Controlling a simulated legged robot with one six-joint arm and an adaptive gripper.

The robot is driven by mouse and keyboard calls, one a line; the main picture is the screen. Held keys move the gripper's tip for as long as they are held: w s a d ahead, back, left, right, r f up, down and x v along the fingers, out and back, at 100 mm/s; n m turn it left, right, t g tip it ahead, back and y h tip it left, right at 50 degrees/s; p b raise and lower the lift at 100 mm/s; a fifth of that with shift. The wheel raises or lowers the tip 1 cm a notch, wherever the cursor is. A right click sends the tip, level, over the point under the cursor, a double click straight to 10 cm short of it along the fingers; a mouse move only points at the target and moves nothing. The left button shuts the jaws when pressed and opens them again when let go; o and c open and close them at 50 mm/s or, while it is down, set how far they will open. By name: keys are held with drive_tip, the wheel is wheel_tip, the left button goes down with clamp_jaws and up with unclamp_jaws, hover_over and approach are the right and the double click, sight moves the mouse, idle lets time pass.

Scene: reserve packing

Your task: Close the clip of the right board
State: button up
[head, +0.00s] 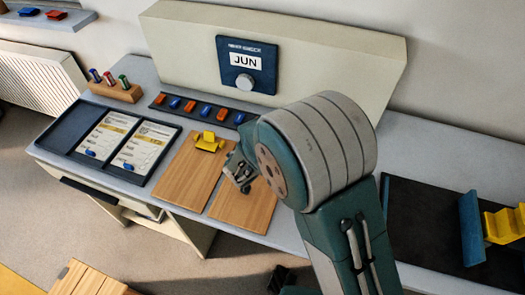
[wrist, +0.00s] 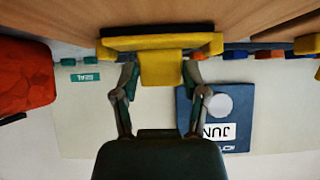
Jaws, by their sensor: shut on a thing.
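The right board (head: 245,212) is a plain wooden panel lying at the table's front edge. My gripper (head: 241,177) is at its far end and hides its clip in the head view. In the wrist view the yellow clip (wrist: 160,68) shows, with a dark strip along its wide part. My two fingers are shut on its tab, one on each side. I cannot tell whether the clip is open or closed. The left board (head: 187,175) lies beside it with its own yellow clip (head: 208,142), partly seen at the wrist view's right edge.
A dark tray (head: 158,190) with two printed cards lies left of the boards. Behind them is a rack (head: 157,100) of red and blue pieces. A dark mat (head: 425,205) lies right.

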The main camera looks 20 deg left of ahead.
drive_tip(key=shift+s+f, duration=0.2)
drive_tip(key=shift+s, duration=0.05)
idle(0.4)
drive_tip(key=o, duration=0.9)
drive_tip(key=shift+c, duration=0.2)
drive_tip(key=shift+a, duration=0.1)
drive_tip(key=shift+w+r, duration=0.1)
drive_tip(key=v, duration=1.2)
drive_tip(key=shift+f, duration=0.25)
